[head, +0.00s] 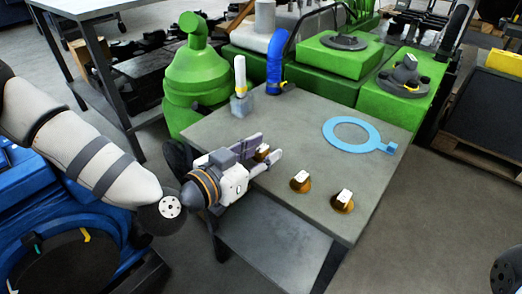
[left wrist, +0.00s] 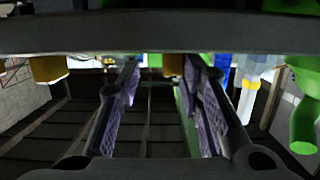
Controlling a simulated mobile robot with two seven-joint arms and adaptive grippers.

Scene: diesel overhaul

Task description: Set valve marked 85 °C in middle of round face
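Three brass valves with white tops stand near the front of the grey table (head: 225,130): one valve (head: 262,153) at the left, a middle one (head: 300,182) and a right one (head: 343,202). Their markings are too small to read. My left gripper (head: 269,146) is open, its fingers on either side of the left valve. In the left wrist view, a brass valve (left wrist: 173,65) shows between the open fingers, partly hidden by a dark bar. Another valve (left wrist: 48,68) is at the left. A flat light-blue ring (head: 329,131) lies on the table; I cannot tell which surface is the round face.
A white post with a yellow band (head: 240,85) and a blue elbow pipe (head: 275,65) stand at the table's back edge. Green machinery with a round dark cover (head: 405,75) is behind. A green vessel (head: 197,80) is at the left. The table's middle is clear.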

